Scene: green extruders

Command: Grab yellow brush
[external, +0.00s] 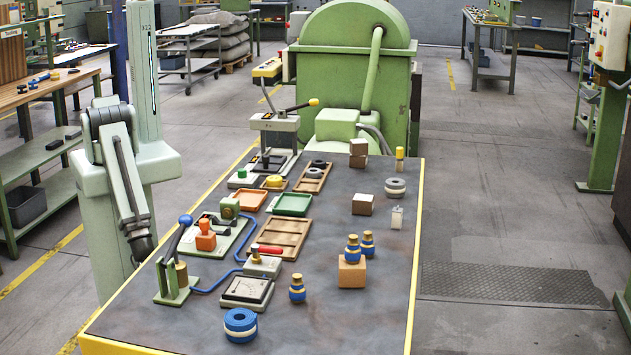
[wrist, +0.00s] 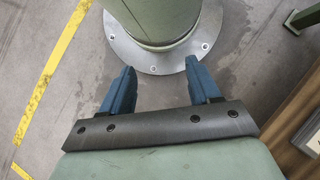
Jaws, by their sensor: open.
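A small upright yellow-topped item (external: 400,158) stands near the far right corner of the dark workbench (external: 345,315). It may be the yellow brush, but it is too small to tell for sure. My gripper (wrist: 160,85) shows in the wrist view with its two blue fingers wide apart and nothing between them. It faces the floor and a round green column on a grey flange, away from the bench top. In the external view my arm hangs at the bench's left side, and the fingers cannot be made out.
A grey ring (external: 395,187) is near the yellow-topped item. The bench's right front is clear.

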